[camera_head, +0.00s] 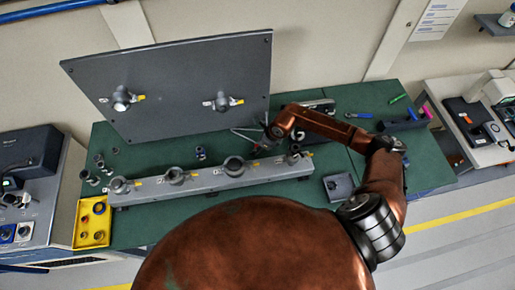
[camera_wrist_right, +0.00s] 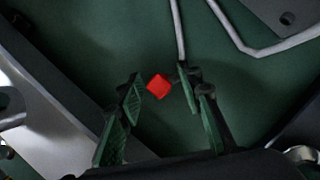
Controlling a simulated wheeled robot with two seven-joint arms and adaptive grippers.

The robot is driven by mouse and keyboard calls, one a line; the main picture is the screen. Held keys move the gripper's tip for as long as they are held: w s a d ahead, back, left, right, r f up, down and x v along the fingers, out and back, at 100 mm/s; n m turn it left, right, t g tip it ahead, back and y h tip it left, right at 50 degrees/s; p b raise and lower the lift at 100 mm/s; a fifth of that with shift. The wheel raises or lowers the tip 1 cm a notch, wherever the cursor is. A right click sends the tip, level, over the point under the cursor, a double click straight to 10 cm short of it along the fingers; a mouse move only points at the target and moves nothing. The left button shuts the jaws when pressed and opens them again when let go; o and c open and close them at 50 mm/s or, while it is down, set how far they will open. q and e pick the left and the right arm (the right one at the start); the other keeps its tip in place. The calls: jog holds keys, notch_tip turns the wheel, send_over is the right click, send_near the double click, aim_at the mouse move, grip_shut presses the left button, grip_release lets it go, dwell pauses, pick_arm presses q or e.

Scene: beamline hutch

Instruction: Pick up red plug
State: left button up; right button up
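The red plug (camera_wrist_right: 158,86) lies on the green bench top (camera_wrist_right: 90,40) in the wrist view, small and block-shaped. My right gripper (camera_wrist_right: 161,79) is open, with one green-padded finger on each side of the plug. I see gaps between the plug and the fingertips, and the gripper looks to be above it. In the head view my right arm reaches in from the right and its gripper (camera_head: 266,133) is behind the grey rail (camera_head: 215,180). I cannot make out the plug there. My left gripper is not in view.
The grey rail with ring mounts (camera_head: 234,166) runs close in front of the gripper. A tilted dark panel (camera_head: 175,75) stands behind. A bent metal rod (camera_wrist_right: 230,35) lies beside the plug. A yellow tray (camera_head: 93,220) sits at the left, and a grey block (camera_head: 340,186) at the right.

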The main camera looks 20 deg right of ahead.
grip_shut()
notch_tip(320, 180, up, 10)
jog(key=shift+r+b, duration=0.1)
jog(key=shift+b, duration=0.95)
